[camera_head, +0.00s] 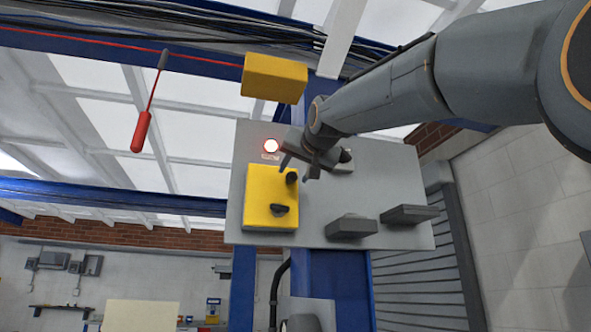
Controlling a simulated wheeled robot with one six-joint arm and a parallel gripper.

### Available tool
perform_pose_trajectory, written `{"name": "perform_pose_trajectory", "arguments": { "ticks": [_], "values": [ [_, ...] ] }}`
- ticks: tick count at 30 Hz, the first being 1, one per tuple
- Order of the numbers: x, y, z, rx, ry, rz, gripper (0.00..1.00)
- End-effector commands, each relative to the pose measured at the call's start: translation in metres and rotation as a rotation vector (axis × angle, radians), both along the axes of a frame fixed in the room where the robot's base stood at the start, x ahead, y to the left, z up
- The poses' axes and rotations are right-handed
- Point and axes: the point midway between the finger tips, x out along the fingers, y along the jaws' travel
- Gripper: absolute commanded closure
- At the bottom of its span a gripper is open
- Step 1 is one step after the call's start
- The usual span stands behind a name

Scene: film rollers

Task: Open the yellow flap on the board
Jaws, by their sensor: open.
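The grey board (382,180) is mounted on a blue post. The yellow flap (262,185) is on its left side and looks shut, flat against the board. It carries a dark knob (292,177) at its upper right and a dark handle (280,209) lower down. My gripper (297,170) is in front of the flap's upper right corner, pointing down, with its fingers apart and empty. Its tips are close to the knob; I cannot tell whether they touch it.
A lit lamp with a red glow (271,146) sits above the flap. Two dark blocks (351,226) (410,214) stick out at the board's lower right. A yellow box (274,78) is above the board. A red handle (142,131) hangs at upper left. My arm crosses the upper right.

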Motion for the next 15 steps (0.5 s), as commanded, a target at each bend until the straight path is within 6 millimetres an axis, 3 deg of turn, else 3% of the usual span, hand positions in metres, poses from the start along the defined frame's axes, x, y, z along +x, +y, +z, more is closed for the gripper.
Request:
{"name": "perform_pose_trajectory", "arguments": {
  "ticks": [6,14,15],
  "values": [
    [0.016,0.003,0.001,0.0,0.0,-0.003,0.56],
    [0.019,0.002,0.0,0.0,0.0,-0.004,0.56],
    [0.019,0.002,0.0,0.0,0.0,-0.004,0.59]
  ]
}}
